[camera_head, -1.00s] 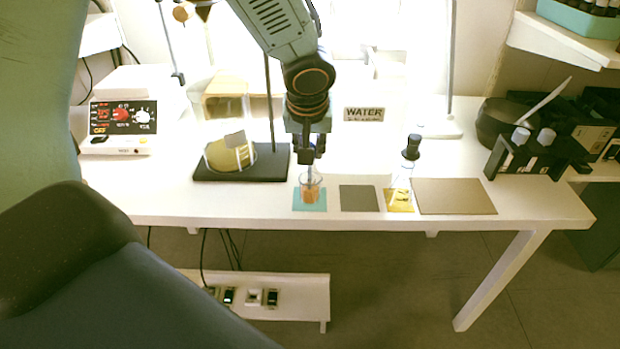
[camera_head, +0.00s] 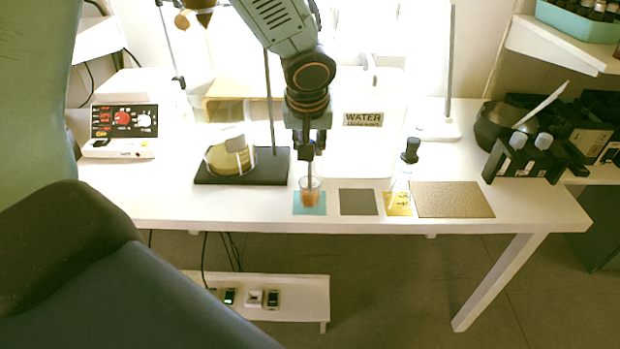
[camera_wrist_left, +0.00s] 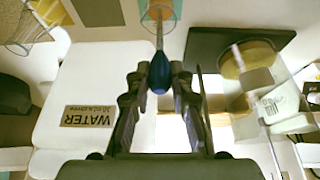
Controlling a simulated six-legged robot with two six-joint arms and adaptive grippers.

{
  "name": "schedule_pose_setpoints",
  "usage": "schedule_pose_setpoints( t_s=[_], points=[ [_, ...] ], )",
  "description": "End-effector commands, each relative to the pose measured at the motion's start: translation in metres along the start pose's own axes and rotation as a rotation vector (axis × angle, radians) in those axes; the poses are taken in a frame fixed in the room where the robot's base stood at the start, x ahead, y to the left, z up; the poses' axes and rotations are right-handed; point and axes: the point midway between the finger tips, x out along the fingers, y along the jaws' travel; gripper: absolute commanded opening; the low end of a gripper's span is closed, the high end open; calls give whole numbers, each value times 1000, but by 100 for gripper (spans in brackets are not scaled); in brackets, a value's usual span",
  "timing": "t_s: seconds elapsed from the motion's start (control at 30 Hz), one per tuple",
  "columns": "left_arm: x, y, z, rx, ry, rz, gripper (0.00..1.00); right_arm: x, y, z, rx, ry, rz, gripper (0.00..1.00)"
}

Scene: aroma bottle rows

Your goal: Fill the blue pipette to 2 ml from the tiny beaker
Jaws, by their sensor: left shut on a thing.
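The beaker holds orange-brown liquid and stands on a teal mat (camera_head: 321,209). The pipette's fill level cannot be read. My right gripper is not in view.
A dark stand base (camera_head: 250,175) with a flask is left of the beaker. A white WATER container (camera_head: 362,150) stands behind. A grey mat (camera_head: 358,202), a black-topped bottle (camera_head: 409,158) on a yellow mat, and a brown mat (camera_head: 452,199) lie to the right.

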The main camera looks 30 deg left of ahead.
Motion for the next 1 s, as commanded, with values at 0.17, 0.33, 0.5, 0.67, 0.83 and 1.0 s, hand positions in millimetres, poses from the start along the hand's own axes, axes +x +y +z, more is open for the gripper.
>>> schedule_pose_setpoints(
  t_s=[0.17, 0.33, 0.5, 0.67, 0.83, 1.0],
  points=[
    [-21, 0, -9, 0, 0, -1, 14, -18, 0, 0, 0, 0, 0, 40],
    [-37, 0, -16, 1, 1, 0, 14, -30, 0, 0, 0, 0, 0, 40],
    [-49, 1, -21, 2, 1, 0, 14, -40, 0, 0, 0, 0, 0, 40],
    [-50, 1, -21, 2, 0, 0, 14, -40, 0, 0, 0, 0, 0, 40],
    [-49, 1, -21, 2, 0, 0, 14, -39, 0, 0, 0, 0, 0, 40],
    [-49, 1, -21, 1, 0, 0, 14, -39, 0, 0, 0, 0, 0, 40]
  ],
)
